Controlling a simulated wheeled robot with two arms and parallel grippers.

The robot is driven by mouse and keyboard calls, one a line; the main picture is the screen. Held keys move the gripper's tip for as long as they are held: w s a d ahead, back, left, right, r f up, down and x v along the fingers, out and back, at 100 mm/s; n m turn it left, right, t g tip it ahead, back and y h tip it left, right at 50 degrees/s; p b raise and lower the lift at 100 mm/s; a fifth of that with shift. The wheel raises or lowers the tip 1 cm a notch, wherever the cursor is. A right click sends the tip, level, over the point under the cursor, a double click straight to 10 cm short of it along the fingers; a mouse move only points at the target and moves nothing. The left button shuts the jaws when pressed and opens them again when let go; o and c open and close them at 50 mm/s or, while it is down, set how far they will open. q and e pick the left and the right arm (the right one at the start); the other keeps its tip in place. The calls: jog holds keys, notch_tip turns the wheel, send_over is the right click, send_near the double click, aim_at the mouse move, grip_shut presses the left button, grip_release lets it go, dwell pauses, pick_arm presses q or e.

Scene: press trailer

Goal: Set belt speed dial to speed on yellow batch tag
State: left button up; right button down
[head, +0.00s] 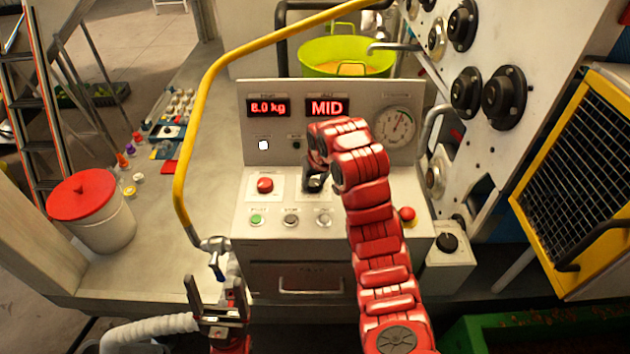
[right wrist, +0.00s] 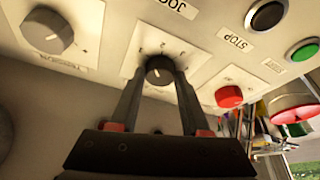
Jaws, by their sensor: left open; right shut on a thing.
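A dark dial (head: 314,184) sits on the sloped panel of the control box (head: 240,222). In the right wrist view the dial (right wrist: 160,70) is round and dark with a pale pointer line. My right gripper (right wrist: 160,76) is shut on this dial, one finger on each side. In the head view my red right arm covers part of it. I cannot make out a yellow batch tag with a readable speed.
A red button (head: 265,185), a green button (head: 256,219) and a red stop knob (head: 407,215) are close to the dial. A yellow rail (head: 188,150) curves past on the left. A lidded white bucket (head: 105,230) stands far left.

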jog(key=shift+a+m+h+p, duration=0.1)
jog(key=shift+m+h+p, duration=0.55)
jog(key=shift+m, duration=1.25)
jog(key=shift+c, duration=1.9)
grip_release()
